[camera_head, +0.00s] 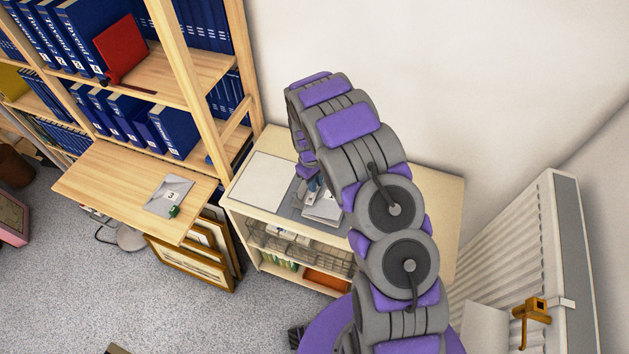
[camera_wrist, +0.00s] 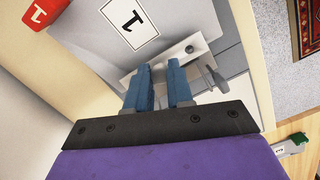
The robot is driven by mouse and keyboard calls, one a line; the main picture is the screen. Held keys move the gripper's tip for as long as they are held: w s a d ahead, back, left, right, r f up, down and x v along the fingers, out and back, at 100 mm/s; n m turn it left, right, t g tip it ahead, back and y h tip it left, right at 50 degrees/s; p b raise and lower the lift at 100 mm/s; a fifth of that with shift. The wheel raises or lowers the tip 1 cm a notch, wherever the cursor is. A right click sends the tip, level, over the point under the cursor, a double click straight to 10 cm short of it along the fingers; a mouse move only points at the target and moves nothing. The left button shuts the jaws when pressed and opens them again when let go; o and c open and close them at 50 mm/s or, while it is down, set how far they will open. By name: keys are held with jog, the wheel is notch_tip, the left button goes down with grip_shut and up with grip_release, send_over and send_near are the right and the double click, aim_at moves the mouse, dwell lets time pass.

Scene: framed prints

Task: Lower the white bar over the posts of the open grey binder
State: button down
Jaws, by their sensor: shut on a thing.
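The open grey binder (camera_wrist: 228,22) lies on the cream cabinet. It also shows in the head view (camera_head: 287,210), partly hidden by my arm. The white bar (camera_wrist: 203,46), with a round dark end or hole, runs across the binder in front of my fingers. My gripper (camera_wrist: 157,74) has its two blue fingers on this bar, low over the binder. A grey metal piece (camera_wrist: 215,78) stands just right of the fingers. I cannot tell whether the bar is around the posts; its underside is hidden.
A white panel (camera_head: 267,181) lies left of the binder. A red block marked "1" (camera_wrist: 46,13) is at the upper left in the wrist view. A radiator (camera_head: 525,245) stands at the right.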

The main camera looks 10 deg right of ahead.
jog(key=shift+f, duration=0.45)
jog(key=c, duration=0.9)
grip_release()
jog(key=shift+r, duration=0.1)
jog(key=shift+r+p, duration=1.15)
jog(key=shift+r, duration=2.25)
